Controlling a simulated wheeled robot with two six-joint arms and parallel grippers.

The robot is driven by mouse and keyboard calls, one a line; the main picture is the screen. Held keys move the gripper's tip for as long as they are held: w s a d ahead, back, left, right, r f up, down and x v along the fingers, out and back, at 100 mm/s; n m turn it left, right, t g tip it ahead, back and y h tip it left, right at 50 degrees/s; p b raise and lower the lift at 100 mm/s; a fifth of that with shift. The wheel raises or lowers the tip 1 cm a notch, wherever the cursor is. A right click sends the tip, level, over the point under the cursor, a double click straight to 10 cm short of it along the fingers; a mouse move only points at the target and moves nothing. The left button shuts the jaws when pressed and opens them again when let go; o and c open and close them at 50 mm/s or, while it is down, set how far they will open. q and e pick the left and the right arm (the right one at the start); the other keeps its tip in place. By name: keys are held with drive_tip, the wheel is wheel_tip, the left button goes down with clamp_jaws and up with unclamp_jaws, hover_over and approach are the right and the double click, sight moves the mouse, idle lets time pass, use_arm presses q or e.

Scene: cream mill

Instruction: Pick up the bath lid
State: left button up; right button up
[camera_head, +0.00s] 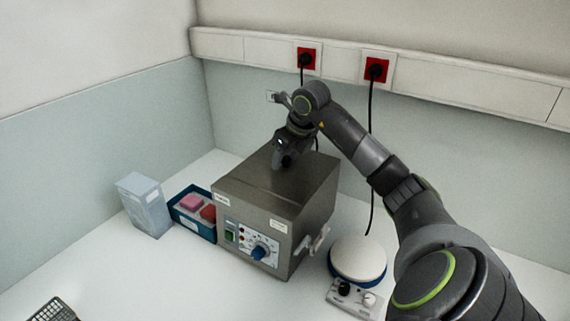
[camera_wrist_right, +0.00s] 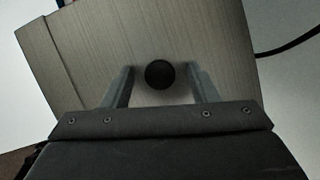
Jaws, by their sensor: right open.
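The bath lid (camera_head: 255,178) is the flat metal top of the grey box-shaped water bath (camera_head: 240,232), and it lies on the bath. In the right wrist view the lid (camera_wrist_right: 90,45) fills most of the picture, with a round black knob (camera_wrist_right: 160,74) on it. My right gripper (camera_head: 282,163) is over the back part of the lid. In the wrist view its two fingers (camera_wrist_right: 160,82) are apart, one on each side of the knob, with visible gaps. The knob is hidden behind the gripper in the head view. My left gripper is not in view.
A blue bin (camera_head: 192,226) with pink and red items and a pale box (camera_head: 146,205) stand left of the bath. A round white-topped device (camera_head: 357,259) stands right. Black cables (camera_head: 371,150) hang from wall sockets behind. The front left bench is mostly clear, apart from a dark rack (camera_head: 52,309).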

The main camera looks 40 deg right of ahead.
sight(287, 158)
drive_tip(key=shift+c, duration=0.2)
drive_tip(key=c, duration=1)
drive_tip(key=shift+o, duration=0.2)
drive_tip(key=shift+r, duration=0.1)
wheel_tip(287, 158, up, 8)
drive_tip(key=b, duration=0.2)
drive_tip(key=shift+r+b, duration=0.2)
drive_tip(key=shift+b, duration=0.2)
wheel_tip(287, 158, up, 4)
drive_tip(key=shift+f+p, duration=0.25)
drive_tip(key=shift+p, duration=0.75)
drive_tip(key=shift+f, duration=0.1)
